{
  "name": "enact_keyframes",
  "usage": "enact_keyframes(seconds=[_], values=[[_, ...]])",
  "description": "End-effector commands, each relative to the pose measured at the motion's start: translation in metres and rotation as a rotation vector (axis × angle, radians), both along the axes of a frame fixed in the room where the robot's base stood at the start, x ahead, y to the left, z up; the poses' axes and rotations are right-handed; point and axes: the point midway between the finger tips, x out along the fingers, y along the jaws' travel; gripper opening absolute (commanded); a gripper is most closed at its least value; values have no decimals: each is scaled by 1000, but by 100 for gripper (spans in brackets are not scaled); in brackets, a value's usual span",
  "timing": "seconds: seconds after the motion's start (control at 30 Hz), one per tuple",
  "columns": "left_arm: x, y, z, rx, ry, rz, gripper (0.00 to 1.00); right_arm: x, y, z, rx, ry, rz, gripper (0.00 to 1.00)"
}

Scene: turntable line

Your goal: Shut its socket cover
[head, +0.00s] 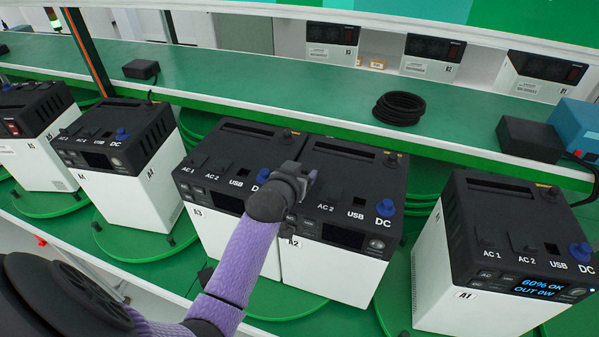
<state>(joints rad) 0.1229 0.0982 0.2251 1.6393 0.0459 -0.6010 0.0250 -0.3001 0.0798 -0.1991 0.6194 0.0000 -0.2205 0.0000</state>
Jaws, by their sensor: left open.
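My left gripper (308,176) is over the top of the power station A2 (352,190), at its left side. The gripper hides the AC 1 spot there, and I cannot tell whether it touches a cover. The jaws are open, with nothing seen between them. On A2 the AC 2, USB and DC labels show, with a blue DC cap (385,208) and a dark screen (343,236). The power station A1 (515,230) at the right has a lit screen reading 60% OK, OUT 0W. Small dark covers sit near its AC labels. My right gripper is not in view.
The power station A3 (222,165) stands close against A2's left side. More units (115,145) stand farther left on green turntables. Behind is a green shelf (285,85) with a coiled black cable (398,108) and a black box (530,138).

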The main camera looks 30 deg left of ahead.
Motion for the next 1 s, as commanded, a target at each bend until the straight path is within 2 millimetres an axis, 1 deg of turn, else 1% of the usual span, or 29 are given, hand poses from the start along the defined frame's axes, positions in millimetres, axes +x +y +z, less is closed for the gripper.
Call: enact_keyframes(seconds=[0.1, 0.3, 0.33, 0.37, 0.4, 0.57, 0.6, 0.63, 0.67, 1.0], values=[[4, 1, -1, 0, 0, 0, 71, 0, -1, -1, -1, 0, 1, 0], [4, 1, -1, 0, 0, 0, 71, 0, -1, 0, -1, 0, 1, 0], [4, 1, -1, 0, 0, 0, 66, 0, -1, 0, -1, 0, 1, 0], [4, 1, -1, 0, 0, 0, 60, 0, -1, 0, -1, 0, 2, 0], [4, 1, -1, 0, 0, 0, 52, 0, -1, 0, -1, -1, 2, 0], [4, 1, -1, 0, 0, 0, 18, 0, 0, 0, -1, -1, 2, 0], [4, 1, -1, 0, 0, 0, 9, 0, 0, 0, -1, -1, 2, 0], [4, 1, -1, 0, 0, 0, 3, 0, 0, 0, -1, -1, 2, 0], [4, 1, -1, 0, 0, 0, 0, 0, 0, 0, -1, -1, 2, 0], [4, 1, -1, 0, 0, 0, 0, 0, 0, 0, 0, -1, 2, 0]])
